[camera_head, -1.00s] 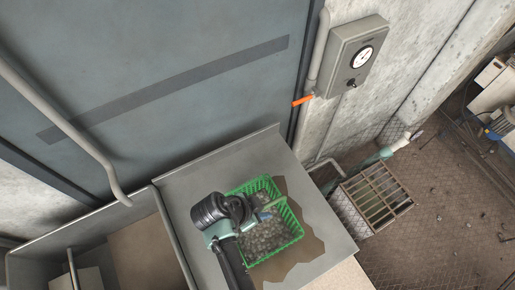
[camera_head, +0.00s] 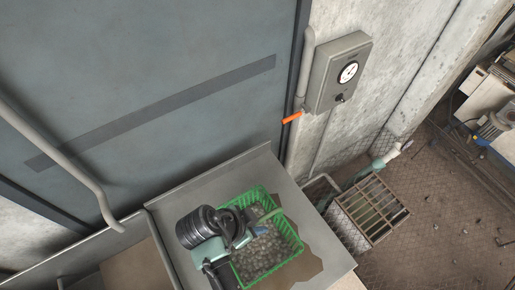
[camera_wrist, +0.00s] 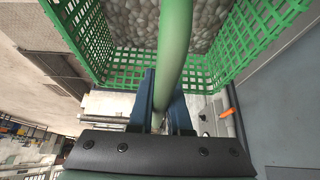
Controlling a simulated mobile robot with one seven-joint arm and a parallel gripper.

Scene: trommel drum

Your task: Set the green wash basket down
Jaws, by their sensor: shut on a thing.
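The green wash basket (camera_head: 296,243) is a mesh basket filled with grey stones, in the lower middle of the head view. It is over the grey metal table (camera_head: 190,195), above a brown wet patch; I cannot tell whether it touches the surface. In the wrist view the basket (camera_wrist: 120,66) fills the top, with its stones behind a thick green handle (camera_wrist: 174,45). My gripper (camera_wrist: 161,92) has its two blue fingers shut on that handle. In the head view my gripper (camera_head: 262,228) reaches over the basket from the left and hides part of it.
A grey panel wall (camera_head: 130,80) stands behind the table. A barred crate (camera_head: 368,212) stands on the floor to the right. Bare table remains left of the basket.

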